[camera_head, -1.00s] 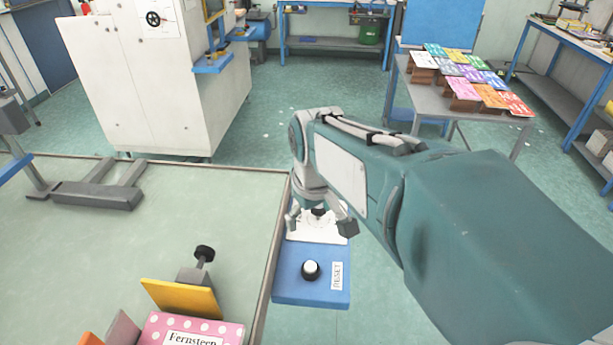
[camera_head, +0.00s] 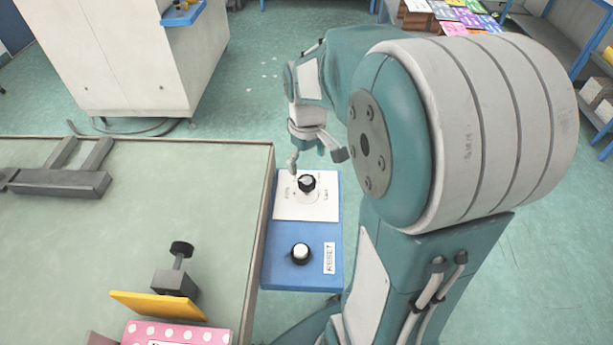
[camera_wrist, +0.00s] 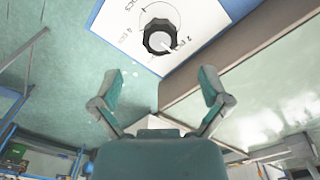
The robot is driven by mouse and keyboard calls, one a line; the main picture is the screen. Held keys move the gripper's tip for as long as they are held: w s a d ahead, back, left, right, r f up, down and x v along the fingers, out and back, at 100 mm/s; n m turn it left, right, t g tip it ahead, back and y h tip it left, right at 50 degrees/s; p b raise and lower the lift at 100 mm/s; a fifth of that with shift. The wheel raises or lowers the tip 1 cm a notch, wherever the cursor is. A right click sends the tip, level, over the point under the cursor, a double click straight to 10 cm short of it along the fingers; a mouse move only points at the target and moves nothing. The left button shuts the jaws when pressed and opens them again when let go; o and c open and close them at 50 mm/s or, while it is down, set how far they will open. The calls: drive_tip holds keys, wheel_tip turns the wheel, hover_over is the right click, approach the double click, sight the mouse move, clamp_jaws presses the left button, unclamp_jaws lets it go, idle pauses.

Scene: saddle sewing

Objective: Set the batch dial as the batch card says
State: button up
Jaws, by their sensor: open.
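The batch dial (camera_head: 306,183) is a black knob on a white plate, on the far half of a blue box (camera_head: 271,240) beside the table. In the wrist view, the dial (camera_wrist: 160,38) has a pale mark toward the lower right, and small "PCS" lettering around it is only partly legible. My gripper (camera_head: 317,163) is open and empty, above and just beyond the dial. In the wrist view, the dial lies ahead of my open fingers (camera_wrist: 162,84), not touching them. A yellow card (camera_head: 158,305) and a pink dotted card (camera_head: 175,334) show low; I cannot tell which is the batch card.
A white-capped black button (camera_head: 300,253) beside a "RESET" label (camera_head: 329,258) is on the box's near half. The green table (camera_head: 120,230) is left of the box, with a clamp (camera_head: 177,275) on it. A white cabinet (camera_head: 140,60) and a table of coloured cards (camera_head: 460,15) stand behind.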

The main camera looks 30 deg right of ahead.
sight(307, 180)
wheel_tip(307, 180, down, 6)
drive_tip(key=shift+f, duration=0.25)
drive_tip(key=c, duration=1.1)
